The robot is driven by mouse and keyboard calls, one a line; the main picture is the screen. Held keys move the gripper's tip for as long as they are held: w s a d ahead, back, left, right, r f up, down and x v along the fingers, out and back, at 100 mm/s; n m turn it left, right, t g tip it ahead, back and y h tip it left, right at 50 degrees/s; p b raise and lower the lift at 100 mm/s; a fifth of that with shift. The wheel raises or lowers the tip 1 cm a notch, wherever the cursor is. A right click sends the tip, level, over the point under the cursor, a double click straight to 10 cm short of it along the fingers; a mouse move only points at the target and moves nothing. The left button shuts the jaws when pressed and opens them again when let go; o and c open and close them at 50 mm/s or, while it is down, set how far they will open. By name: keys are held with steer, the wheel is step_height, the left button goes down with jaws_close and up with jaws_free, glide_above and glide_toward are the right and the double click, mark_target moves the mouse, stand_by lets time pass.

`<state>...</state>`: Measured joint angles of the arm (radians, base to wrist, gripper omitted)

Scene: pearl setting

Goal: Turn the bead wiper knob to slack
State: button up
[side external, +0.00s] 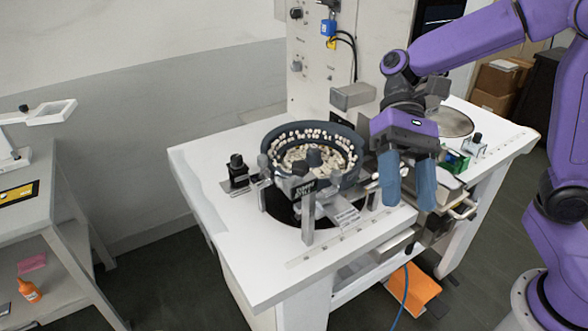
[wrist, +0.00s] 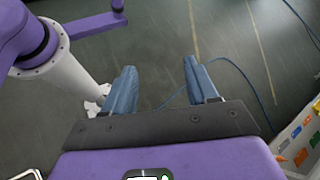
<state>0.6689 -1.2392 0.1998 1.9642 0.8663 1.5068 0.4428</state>
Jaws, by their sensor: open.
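A dark round feeder bowl (side external: 264,160) full of pale beads stands on the white table. A black knob (side external: 314,157) shows at the bowl's near side, above a bracket. Another black knob (side external: 236,160) stands on a small block left of the bowl. I cannot tell which one is the bead wiper knob, and no slack mark is legible. My gripper (side external: 408,204) is right of the bowl, apart from both knobs, with its blue fingers spread and nothing between them. In the wrist view my gripper (wrist: 158,68) is open over the floor; no knob shows there.
A white machine column (side external: 330,75) rises behind the bowl. A metal chute (side external: 338,211) juts from the bowl's front. A green part (side external: 455,162) and a round plate (side external: 450,123) are at the right. A blue hose (wrist: 235,68) crosses the floor. The table's front left (side external: 240,250) is clear.

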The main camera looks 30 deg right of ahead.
steer(key=w+m+t+y, duration=0.4)
steer(key=w+m+y, duration=0.8)
steer(key=w, duration=0.9)
steer(key=h, duration=0.1)
glide_toward(294, 170)
steer(key=a, duration=0.3)
steer(key=shift+s+r+g, duration=0.1)
steer(key=shift+s+g, duration=0.2)
steer(key=shift+s, duration=0.1)
steer(key=x, duration=0.7)
steer(key=c, duration=1)
